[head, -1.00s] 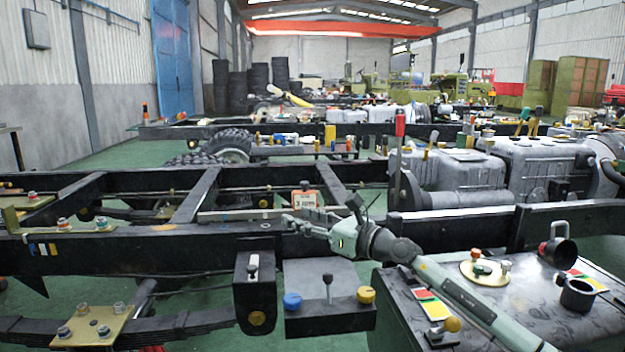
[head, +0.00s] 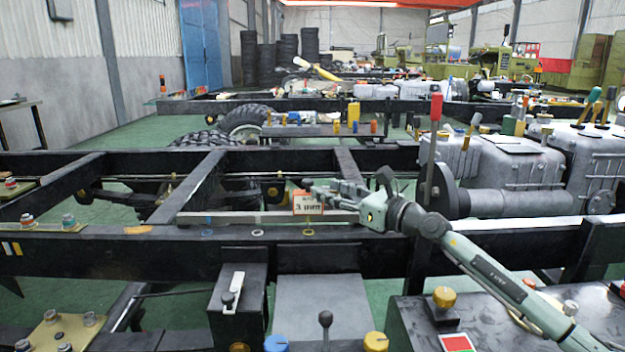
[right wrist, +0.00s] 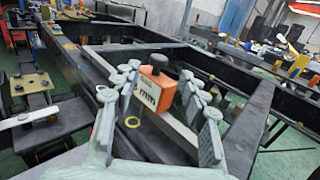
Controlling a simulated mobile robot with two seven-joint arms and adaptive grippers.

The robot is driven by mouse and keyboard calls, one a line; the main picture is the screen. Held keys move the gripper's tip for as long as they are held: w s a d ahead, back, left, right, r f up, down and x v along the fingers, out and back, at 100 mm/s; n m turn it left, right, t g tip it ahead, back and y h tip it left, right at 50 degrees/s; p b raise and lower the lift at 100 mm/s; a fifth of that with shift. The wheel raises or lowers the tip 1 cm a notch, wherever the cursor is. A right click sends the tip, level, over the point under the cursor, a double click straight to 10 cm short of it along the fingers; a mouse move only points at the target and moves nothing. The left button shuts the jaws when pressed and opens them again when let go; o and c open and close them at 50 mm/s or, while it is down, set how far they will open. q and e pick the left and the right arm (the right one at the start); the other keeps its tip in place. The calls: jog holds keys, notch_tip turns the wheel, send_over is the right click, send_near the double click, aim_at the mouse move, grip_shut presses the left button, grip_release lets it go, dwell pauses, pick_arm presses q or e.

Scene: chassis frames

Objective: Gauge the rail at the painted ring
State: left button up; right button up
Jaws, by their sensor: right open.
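The black chassis rail (head: 120,252) runs across the head view. Painted rings mark its top face: a blue ring (head: 207,232), a whitish ring (head: 258,232) and a yellow ring (head: 309,232). A grey bar (head: 265,217) lies along the rail behind the rings. An orange gauge block (right wrist: 185,98) with a white "3 mm" label and black knob stands by the bar, also in the head view (head: 307,207). My right gripper (right wrist: 158,95) is open, its fingers on either side of the block. My left gripper is not in view.
A red-topped lever (head: 434,130) rises close to my right arm. A dark box with a lever (head: 238,300) and a panel with blue and yellow knobs (head: 320,310) stand in front of the rail. An engine (head: 515,165) fills the right behind it.

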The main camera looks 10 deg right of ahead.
aim_at(312, 184)
jog(key=x, duration=0.6)
jog(key=shift+a, duration=0.2)
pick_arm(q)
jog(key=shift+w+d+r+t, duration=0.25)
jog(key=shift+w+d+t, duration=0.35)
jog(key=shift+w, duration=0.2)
pick_arm(e)
jog(key=shift+w+a, duration=0.2)
jog(key=shift+w, duration=0.2)
jog(key=shift+c, duration=0.5)
grip_shut()
